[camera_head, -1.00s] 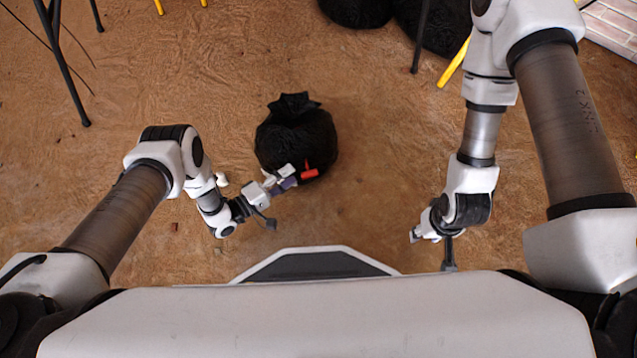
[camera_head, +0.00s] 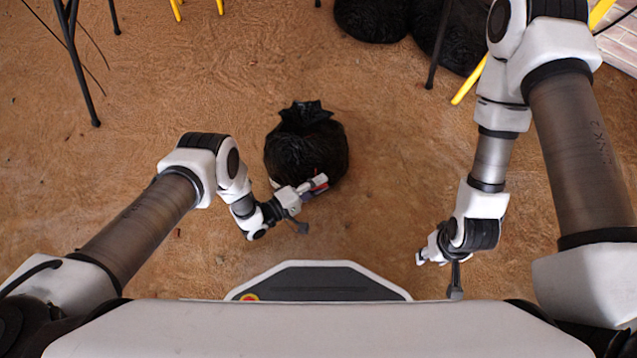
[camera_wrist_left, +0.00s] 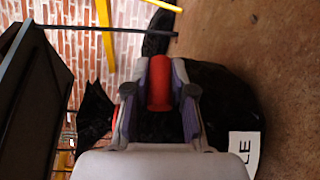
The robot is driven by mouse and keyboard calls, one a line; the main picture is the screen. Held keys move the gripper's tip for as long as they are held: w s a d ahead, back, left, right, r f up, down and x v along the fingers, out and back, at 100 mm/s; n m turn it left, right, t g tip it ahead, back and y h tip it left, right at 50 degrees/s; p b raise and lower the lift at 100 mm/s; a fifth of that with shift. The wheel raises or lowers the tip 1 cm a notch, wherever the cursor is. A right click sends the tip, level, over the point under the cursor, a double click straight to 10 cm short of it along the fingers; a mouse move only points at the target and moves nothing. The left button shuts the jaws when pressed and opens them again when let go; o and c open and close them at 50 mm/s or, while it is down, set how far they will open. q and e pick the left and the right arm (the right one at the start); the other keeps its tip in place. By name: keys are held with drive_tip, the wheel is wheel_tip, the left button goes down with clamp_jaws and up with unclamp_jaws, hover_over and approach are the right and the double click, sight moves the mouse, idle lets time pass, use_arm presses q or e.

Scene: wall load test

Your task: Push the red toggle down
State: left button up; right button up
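The red toggle (camera_wrist_left: 160,85) shows in the left wrist view as a rounded red bar between the two fingers of my left gripper (camera_wrist_left: 160,98). The fingers lie close along both its sides; I cannot tell whether they press on it. In the head view my left gripper (camera_head: 313,187) is at the near edge of a black bag (camera_head: 305,145) and hides most of the toggle; only a little red (camera_head: 322,171) shows there. My right gripper (camera_head: 421,258) hangs at the right, away from the bag; its fingers are too small to read.
More black bags (camera_head: 372,18), dark legs and yellow legs stand at the back. A brick wall (camera_wrist_left: 72,40) is behind. The brown floor between my arms is mostly clear.

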use_arm(q)
clamp_jaws()
wheel_tip(320, 180, down, 6)
drive_tip(key=b, duration=0.6)
drive_tip(key=shift+f+b, duration=0.2)
drive_tip(key=shift+b, duration=0.15)
drive_tip(key=o, duration=0.8)
unclamp_jaws()
drive_tip(key=shift+f, duration=0.1)
drive_tip(key=v, duration=1.2)
drive_tip(key=shift+w, duration=0.1)
